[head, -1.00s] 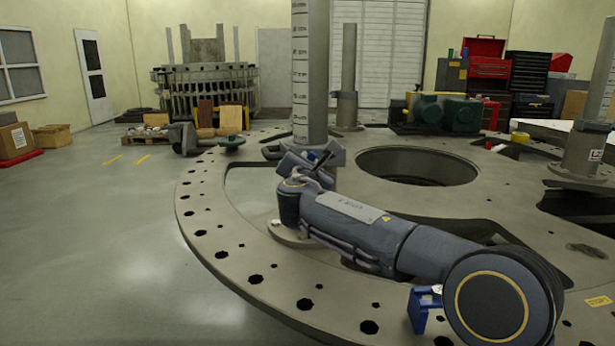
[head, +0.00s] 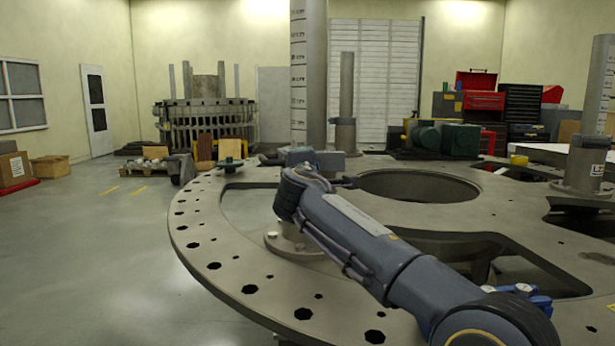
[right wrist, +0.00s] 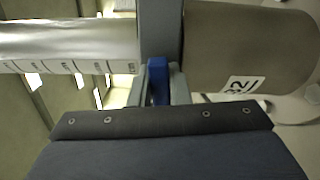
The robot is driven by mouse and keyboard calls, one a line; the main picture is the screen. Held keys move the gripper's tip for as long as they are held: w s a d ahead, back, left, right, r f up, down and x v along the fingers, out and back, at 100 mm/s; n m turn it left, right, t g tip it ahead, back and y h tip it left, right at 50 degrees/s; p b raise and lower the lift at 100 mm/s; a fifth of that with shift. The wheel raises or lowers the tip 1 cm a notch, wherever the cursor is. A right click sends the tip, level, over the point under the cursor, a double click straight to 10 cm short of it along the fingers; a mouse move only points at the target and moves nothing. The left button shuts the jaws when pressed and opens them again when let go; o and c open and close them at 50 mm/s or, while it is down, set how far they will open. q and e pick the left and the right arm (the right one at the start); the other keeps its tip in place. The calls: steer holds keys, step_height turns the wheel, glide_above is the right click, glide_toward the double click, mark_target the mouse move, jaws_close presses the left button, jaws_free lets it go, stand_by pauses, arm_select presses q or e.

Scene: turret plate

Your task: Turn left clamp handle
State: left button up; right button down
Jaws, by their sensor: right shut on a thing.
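The tall post with scale marks (head: 308,80) stands on the turret plate (head: 225,262); it also shows in the right wrist view (right wrist: 75,45). A grey clamp collar (right wrist: 160,28) sits around it, seen close up in the right wrist view. A blue handle (right wrist: 157,76) projects from the collar. My right gripper (right wrist: 160,92) is shut on the blue handle, its fingers on either side. In the head view my right arm reaches from the lower right to the foot of this post, and the grip is hard to see there. My left gripper is not in view.
A large round opening (head: 420,187) lies in the plate right of the post. Another post (head: 585,150) stands at the right, and a thinner one (head: 346,100) behind. A blue part (head: 540,303) shows behind my right arm.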

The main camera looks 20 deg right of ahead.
steer(key=shift+f+m+b, duration=0.15)
steer(key=shift+m+b, duration=0.2)
steer(key=shift+m, duration=0.25)
steer(key=c, duration=1.4)
jaws_free()
steer(key=shift+o, duration=0.2)
steer(key=b+v, duration=0.1)
steer(key=v, duration=0.6)
steer(key=shift+s, duration=0.4)
steer(key=shift+a, duration=0.15)
